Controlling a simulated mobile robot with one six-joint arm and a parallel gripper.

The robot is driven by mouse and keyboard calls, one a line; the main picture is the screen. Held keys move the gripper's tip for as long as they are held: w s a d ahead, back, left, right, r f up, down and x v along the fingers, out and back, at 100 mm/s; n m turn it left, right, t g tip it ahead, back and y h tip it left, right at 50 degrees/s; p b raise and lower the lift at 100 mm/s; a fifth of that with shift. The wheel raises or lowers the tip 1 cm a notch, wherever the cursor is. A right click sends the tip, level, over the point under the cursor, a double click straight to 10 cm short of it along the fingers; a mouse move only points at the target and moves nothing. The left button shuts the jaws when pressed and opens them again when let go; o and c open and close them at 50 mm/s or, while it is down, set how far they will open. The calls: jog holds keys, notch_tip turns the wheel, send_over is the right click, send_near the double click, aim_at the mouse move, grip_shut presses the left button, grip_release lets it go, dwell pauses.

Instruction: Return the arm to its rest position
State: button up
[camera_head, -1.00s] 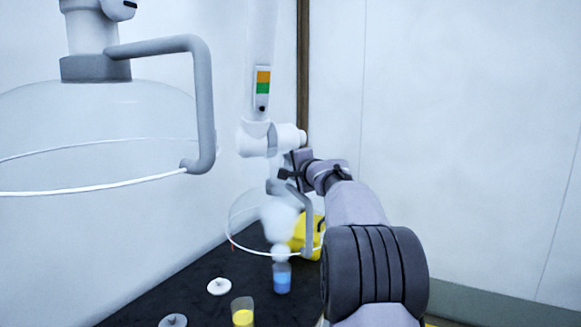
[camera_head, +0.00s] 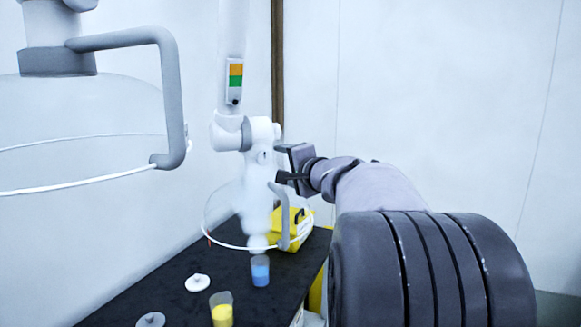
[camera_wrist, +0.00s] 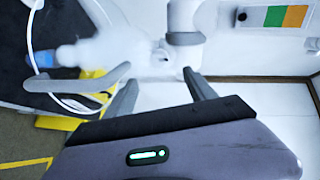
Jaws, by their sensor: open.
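My gripper (camera_head: 281,168) is at the end of my grey arm, raised above the right edge of the black bench (camera_head: 160,287). It is beside a white extraction arm joint (camera_head: 262,134) and a grey curved handle (camera_head: 282,212). I cannot tell from the body camera whether it touches them. In the wrist view my gripper (camera_wrist: 160,95) shows two dark fingers spread apart, with nothing between them. The extraction arm's white joint (camera_wrist: 185,20) and grey handle (camera_wrist: 75,86) appear beyond and left of the fingers.
A clear hood with a white rim (camera_head: 230,246) hangs over the bench. A blue-filled cup (camera_head: 260,271), a yellow-filled cup (camera_head: 221,310) and white lids (camera_head: 198,283) stand below. A yellow case (camera_head: 290,232) sits behind. A larger hood (camera_head: 80,125) hangs left.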

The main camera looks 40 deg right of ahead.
jog(key=shift+v, duration=1.95)
